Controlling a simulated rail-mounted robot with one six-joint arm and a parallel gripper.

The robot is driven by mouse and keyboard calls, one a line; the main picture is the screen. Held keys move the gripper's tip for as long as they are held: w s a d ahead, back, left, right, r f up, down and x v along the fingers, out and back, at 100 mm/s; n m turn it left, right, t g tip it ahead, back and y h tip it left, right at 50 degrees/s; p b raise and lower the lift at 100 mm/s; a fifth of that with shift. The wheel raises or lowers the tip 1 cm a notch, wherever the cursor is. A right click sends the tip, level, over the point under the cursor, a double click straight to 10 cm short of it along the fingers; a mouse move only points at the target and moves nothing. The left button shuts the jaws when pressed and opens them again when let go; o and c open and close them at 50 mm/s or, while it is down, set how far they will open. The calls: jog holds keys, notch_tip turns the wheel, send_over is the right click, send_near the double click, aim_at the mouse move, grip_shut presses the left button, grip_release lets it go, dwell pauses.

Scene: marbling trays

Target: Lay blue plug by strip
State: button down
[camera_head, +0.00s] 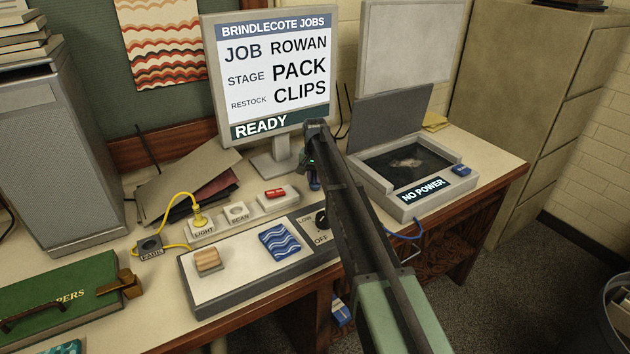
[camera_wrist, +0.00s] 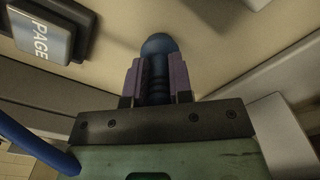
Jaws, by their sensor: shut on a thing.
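The pale socket strip (camera_head: 255,208) lies on the desk in the head view. A yellow plug (camera_head: 199,220) is in its LIGHT socket. Its SCAN socket (camera_head: 237,212) shows empty, and a red switch (camera_head: 275,193) is at the right. My gripper (camera_head: 313,172) is just right of the strip's right end, mostly behind my arm. In the wrist view my gripper (camera_wrist: 155,82) is shut on the blue plug (camera_wrist: 157,47), with its rounded end past the fingertips. I cannot tell whether the plug touches anything below.
The scanner (camera_head: 402,200) reads NO POWER, with a blue key (camera_head: 461,170) on top; a blue cable (camera_head: 405,235) hangs beside it. A monitor (camera_head: 273,75) stands behind the strip. A PARK holder (camera_head: 150,247) is at left.

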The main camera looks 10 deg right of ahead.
jog(key=shift+f, duration=0.2)
jog(key=c, duration=1)
grip_release()
jog(key=shift+r, duration=0.15)
notch_tip(320, 180, up, 12)
jog(key=p, duration=1.2)
jog(key=shift+r, duration=0.2)
jog(key=shift+s+f, duration=0.1)
jog(key=shift+s, duration=0.2)
jog(key=s+n, duration=0.1)
jog(key=s, duration=1.2)
jog(key=s+n, duration=0.2)
jog(key=s, duration=1.2)
jog(key=s+n, duration=0.1)
jog(key=s, duration=1.3)
jog(key=shift+s+n, duration=0.15)
jog(key=shift+n, duration=0.25)
